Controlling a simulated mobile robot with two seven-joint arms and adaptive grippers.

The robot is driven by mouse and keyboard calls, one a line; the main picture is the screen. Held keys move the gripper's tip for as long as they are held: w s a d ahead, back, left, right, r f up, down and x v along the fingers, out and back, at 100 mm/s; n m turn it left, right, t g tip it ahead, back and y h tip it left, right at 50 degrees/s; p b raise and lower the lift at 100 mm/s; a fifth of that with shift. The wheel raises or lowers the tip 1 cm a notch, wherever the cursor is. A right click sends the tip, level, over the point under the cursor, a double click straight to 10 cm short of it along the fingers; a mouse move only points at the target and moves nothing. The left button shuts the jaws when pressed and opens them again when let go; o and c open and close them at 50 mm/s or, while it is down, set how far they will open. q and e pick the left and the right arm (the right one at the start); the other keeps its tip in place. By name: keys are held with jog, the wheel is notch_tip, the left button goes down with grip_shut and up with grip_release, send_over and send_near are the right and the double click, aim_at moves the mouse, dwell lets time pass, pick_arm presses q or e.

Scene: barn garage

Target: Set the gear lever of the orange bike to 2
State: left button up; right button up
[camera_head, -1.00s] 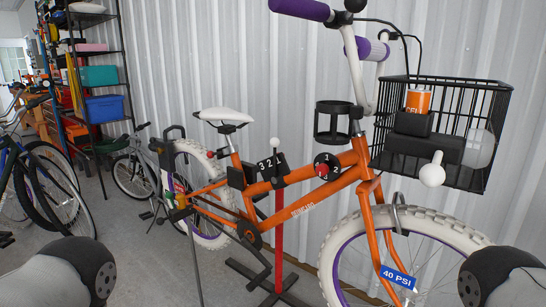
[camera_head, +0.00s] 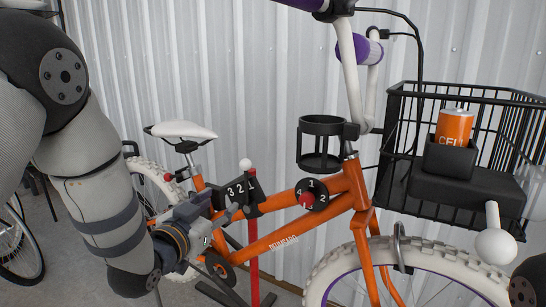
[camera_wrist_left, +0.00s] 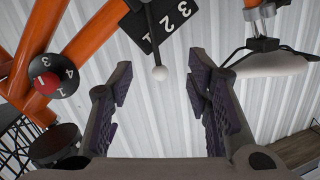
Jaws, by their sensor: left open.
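The orange bike (camera_head: 270,241) stands against the wall. Its black gear plate (camera_head: 238,191) carries white numbers 3, 2, 1 and sits on the frame. The gear lever has a white ball knob (camera_head: 246,164) and stands at the 1 end. My left gripper (camera_head: 228,212) is just below and in front of the plate. In the left wrist view the fingers (camera_wrist_left: 160,78) are open, with the white knob (camera_wrist_left: 160,73) between their tips in the picture and nothing gripped. The plate (camera_wrist_left: 158,24) shows beyond them. My right gripper is out of view.
A round black dial with a red centre (camera_head: 309,195) sits right of the lever. A red post (camera_head: 253,254) rises behind the frame. The white saddle (camera_head: 182,130), black cup ring (camera_head: 322,143) and wire basket (camera_head: 400,105) surround the frame.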

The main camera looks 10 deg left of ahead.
pick_arm(q)
jog(key=t, duration=0.1)
send_near(243, 169)
jog(key=shift+m+h, duration=0.3)
jog(key=shift+h, duration=0.1)
jog(key=w, duration=0.3)
jog(key=w+d+b, duration=0.1)
jog(key=w, duration=0.3)
jog(key=w+b, duration=0.1)
jog(key=w, duration=0.2)
jog(key=shift+w+d+f, duration=0.15)
jog(key=shift+w+d, duration=0.05)
jog(key=shift+d, duration=0.05)
jog(key=shift+w+d+r, duration=0.1)
jog(key=shift+w+r, duration=0.15)
jog(key=shift+w, duration=0.25)
grip_shut()
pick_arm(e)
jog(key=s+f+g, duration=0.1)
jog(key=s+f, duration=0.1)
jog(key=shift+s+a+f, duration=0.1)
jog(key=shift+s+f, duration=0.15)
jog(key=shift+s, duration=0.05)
